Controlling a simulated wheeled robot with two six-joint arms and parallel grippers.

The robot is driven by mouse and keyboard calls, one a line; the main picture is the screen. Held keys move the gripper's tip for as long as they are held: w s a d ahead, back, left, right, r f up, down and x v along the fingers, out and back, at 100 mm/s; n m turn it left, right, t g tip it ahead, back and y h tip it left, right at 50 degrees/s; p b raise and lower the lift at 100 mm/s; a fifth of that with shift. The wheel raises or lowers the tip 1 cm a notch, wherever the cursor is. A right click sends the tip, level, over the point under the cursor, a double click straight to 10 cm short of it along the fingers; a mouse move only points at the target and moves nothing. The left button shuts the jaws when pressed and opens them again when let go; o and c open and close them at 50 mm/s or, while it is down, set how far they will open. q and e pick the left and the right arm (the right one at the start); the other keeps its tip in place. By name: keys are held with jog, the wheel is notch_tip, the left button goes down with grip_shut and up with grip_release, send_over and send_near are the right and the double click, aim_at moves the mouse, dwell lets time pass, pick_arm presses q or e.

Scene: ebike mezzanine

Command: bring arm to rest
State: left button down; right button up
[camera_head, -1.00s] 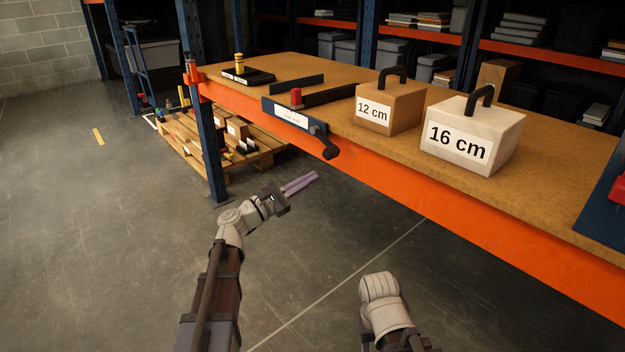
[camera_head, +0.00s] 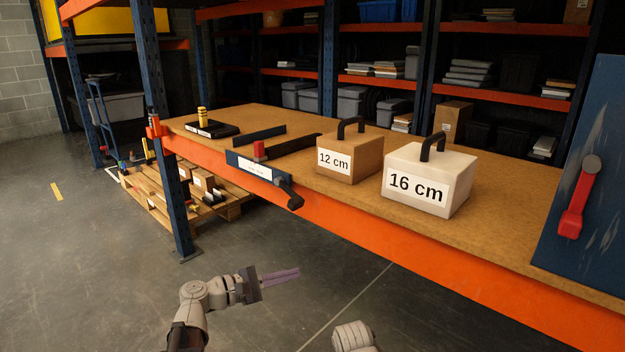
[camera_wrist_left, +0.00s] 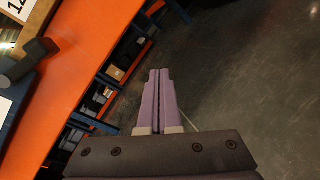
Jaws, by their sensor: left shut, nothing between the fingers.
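My left gripper (camera_head: 281,277) is in the lower middle of the head view, over the bare floor in front of the bench and below its top. Its purple fingers are together with nothing between them. The left wrist view shows the same fingers (camera_wrist_left: 156,100) side by side and closed, pointing out over the floor. Of my right arm only a pale rounded link shows at the bottom edge of the head view; its gripper is out of the picture.
The bench top (camera_head: 290,205) with an orange front edge runs across the head view. On it stand a 12 cm box (camera_head: 349,163) and a 16 cm box (camera_head: 428,180). A black crank handle (camera_head: 289,192) juts past the edge. A pallet (camera_head: 160,200) lies left; floor in front is clear.

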pick_arm(q)
jog(key=s+d+f+m+g+y+p, duration=0.4)
jog(key=s+d+f+m+g+y, duration=0.2)
jog(key=s+d+f+m+g, duration=0.45)
jog(key=s+a+m+t+y+p, duration=0.1)
jog(key=s+a+m+y+p, duration=0.35)
jog(key=s+m+y, duration=0.45)
notch_tip(320, 180, up, 38)
jog(key=p, duration=3.7)
jog(key=shift+a, duration=0.4)
pick_arm(e)
notch_tip(320, 180, up, 47)
